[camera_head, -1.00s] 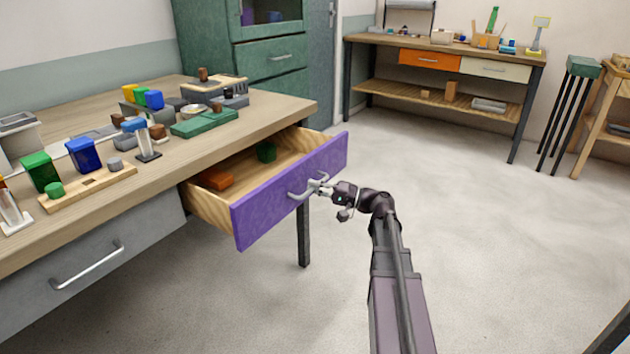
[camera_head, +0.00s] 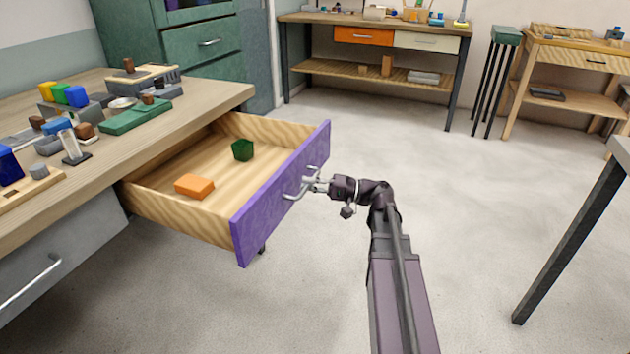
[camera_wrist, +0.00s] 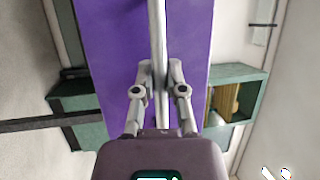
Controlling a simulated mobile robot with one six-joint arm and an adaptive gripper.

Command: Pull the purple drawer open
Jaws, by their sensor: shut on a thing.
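The purple drawer (camera_head: 262,212) stands well out from under the wooden workbench, with its inside in view. An orange block (camera_head: 194,186) and a green open box (camera_head: 243,150) lie in it. My gripper (camera_head: 312,183) is shut on the drawer's metal handle (camera_head: 296,190) in front of the purple face. In the wrist view the fingers (camera_wrist: 160,82) close from both sides on the handle bar (camera_wrist: 157,35), with the purple front (camera_wrist: 110,45) behind it.
The workbench top (camera_head: 200,102) on the left holds blocks and small items. A grey drawer (camera_head: 50,255) is shut at lower left. A table leg (camera_head: 570,245) stands at the right. The floor (camera_head: 420,150) between is clear.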

